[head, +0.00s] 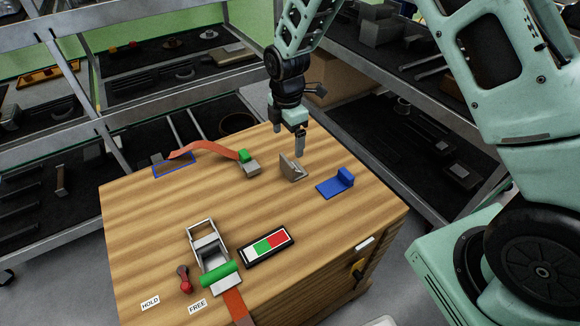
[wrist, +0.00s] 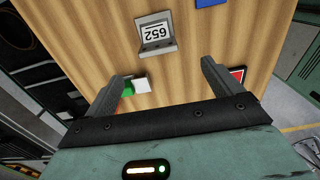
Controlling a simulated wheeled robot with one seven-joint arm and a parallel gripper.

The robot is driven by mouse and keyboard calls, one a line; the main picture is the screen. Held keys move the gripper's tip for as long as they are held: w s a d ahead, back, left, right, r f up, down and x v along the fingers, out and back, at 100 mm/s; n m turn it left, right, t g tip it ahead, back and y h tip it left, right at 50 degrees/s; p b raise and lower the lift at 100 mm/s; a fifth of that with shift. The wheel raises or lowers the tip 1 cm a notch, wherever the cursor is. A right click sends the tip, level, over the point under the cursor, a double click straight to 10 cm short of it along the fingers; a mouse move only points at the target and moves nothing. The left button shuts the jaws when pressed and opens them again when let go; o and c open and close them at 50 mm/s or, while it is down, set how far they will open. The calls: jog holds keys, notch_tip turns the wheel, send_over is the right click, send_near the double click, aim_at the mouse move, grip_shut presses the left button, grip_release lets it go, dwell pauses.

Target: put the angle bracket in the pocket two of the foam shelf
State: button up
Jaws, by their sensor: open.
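The grey angle bracket (head: 292,168) stands on the wooden bench top (head: 150,215), right of its middle. In the wrist view the angle bracket (wrist: 157,33) shows a white label reading 652 upside down. My gripper (head: 289,142) hangs above the bench, behind the bracket in the head view. In the wrist view my gripper (wrist: 168,72) is open, with nothing between its fingers; the bracket lies beyond the fingertips. Several racks have dark lined shelves with shaped recesses and parts; I cannot tell which is the foam shelf or its pocket two.
A blue bracket-like part (head: 336,184) lies right of the angle bracket. An orange strap with a green-and-grey end (head: 249,163) lies to its left. A latch with a green handle (head: 218,273) and a red-green-white panel (head: 266,247) are nearer. Metal racks (head: 95,75) surround the bench's far side.

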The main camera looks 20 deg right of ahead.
aim_at(288, 161)
notch_tip(288, 161, down, 6)
jog(key=shift+r+p, duration=0.25)
jog(key=shift+p, duration=0.05)
jog(key=shift+w+d+f+p, duration=0.1)
jog(key=shift+f+p, duration=0.2)
jog(key=shift+f, duration=1)
jog(key=shift+w+d+f+p, duration=0.1)
jog(key=shift+f+p, duration=0.2)
jog(key=shift+f, duration=1)
jog(key=c, duration=1.3)
jog(key=shift+r, duration=0.1)
